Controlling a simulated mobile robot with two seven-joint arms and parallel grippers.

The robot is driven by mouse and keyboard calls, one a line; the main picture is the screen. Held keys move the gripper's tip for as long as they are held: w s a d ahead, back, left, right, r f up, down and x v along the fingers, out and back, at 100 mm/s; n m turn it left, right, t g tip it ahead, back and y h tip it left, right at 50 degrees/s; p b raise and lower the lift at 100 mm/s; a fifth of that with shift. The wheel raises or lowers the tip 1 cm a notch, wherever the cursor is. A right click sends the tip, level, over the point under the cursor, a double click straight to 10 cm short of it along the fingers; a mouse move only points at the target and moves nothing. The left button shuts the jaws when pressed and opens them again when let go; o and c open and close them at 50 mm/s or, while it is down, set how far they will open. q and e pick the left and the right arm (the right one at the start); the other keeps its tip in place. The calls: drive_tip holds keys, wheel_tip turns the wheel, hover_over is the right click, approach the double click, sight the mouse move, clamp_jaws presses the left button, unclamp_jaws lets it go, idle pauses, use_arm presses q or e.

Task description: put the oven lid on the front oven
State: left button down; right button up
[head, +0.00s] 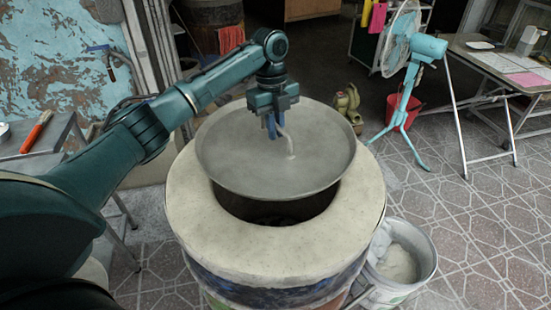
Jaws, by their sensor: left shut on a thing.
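The oven lid (240,165) is a round grey metal disc with a bent handle (287,143) near its middle. My left gripper (275,130) is shut on the lid's handle from above. The front oven (215,236) is a barrel with a thick pale rim and a round dark opening. The lid is over the back part of the opening, and the dark gap (275,211) shows along the front. I cannot tell whether the lid's back edge touches the rim. My right gripper is not in view.
A white bucket (420,245) stands right of the oven. A turquoise fan (400,50), a red bucket (405,112) and a folding table (500,60) stand farther right. A grey stand (40,145) holds a red-handled brush at the left.

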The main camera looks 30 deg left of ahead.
use_arm(q)
wheel_tip(320, 180, down, 10)
drive_tip(key=shift+r, duration=0.25)
drive_tip(key=c, duration=1.5)
unclamp_jaws()
drive_tip(key=shift+s, duration=0.1)
drive_tip(key=r, duration=0.8)
drive_tip(key=a+r, duration=0.1)
drive_tip(key=r, duration=0.3)
drive_tip(key=shift+w+a, duration=0.1)
drive_tip(key=shift+w, duration=0.25)
drive_tip(key=shift+f, duration=0.1)
